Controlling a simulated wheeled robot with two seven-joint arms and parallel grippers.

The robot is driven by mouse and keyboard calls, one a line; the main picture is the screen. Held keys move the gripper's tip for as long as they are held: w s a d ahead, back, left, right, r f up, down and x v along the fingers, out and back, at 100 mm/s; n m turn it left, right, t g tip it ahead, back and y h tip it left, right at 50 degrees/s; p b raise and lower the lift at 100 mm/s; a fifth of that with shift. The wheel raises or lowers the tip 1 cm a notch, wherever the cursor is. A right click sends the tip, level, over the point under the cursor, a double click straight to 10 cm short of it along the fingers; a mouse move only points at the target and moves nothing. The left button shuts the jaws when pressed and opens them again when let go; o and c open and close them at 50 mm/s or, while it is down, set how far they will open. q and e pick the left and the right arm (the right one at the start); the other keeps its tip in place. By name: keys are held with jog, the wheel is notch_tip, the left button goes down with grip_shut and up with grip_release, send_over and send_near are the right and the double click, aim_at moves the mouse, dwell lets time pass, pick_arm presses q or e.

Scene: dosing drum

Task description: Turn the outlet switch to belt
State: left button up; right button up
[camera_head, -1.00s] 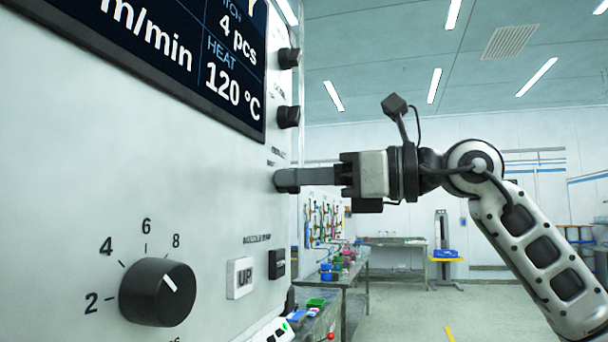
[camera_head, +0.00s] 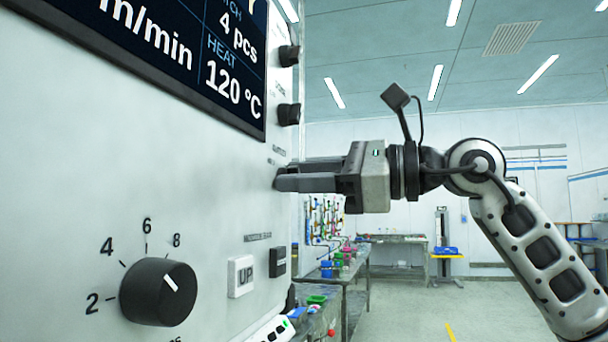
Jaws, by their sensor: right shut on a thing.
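My right gripper (camera_head: 282,176) reaches in from the right to the white control panel (camera_head: 130,190). Its fingers are shut on a small dark switch in the column along the panel's right side, below two black knobs. The fingers hide nearly all of this switch, and its label is too small to read, so I cannot tell which position it points to. The gripper is rolled, with one finger nearer to me and lower than the other. My left gripper is not in view.
The upper black knob (camera_head: 289,55) and lower black knob (camera_head: 288,115) stick out above the gripper. A display (camera_head: 190,50) fills the top left. Room to the right is open.

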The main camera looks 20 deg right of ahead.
jog(key=o, duration=0.9)
jog(key=shift+o, duration=0.2)
jog(key=b+v, duration=0.3)
jog(key=v, duration=1.3)
